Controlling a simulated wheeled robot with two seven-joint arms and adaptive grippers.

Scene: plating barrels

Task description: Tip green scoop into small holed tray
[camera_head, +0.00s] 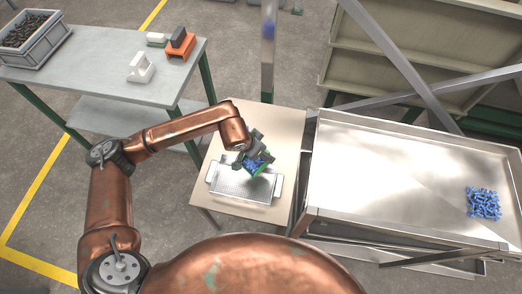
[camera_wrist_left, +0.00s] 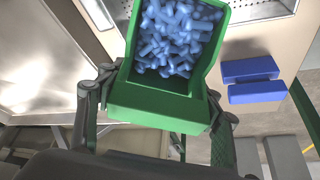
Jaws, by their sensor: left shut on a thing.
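My left gripper (camera_head: 250,149) is shut on the green scoop (camera_head: 265,174), with a finger on each side of it in the left wrist view. The scoop (camera_wrist_left: 158,112) holds many small blue parts (camera_wrist_left: 175,38), which also show in the head view (camera_head: 254,164). The scoop is over the back right part of the small holed tray (camera_head: 235,186); its exact height and tilt are hard to tell. The visible part of the tray's perforated floor looks bare. The tray lies on a beige table and has a handle at each end. My right gripper is not in view.
A large metal tray (camera_head: 400,185) stands to the right, with a pile of blue parts (camera_head: 484,203) at its right end. A post (camera_head: 268,70) rises behind the beige table (camera_head: 283,125). A grey table (camera_head: 100,60) at the left carries a crate (camera_head: 34,40) of dark parts.

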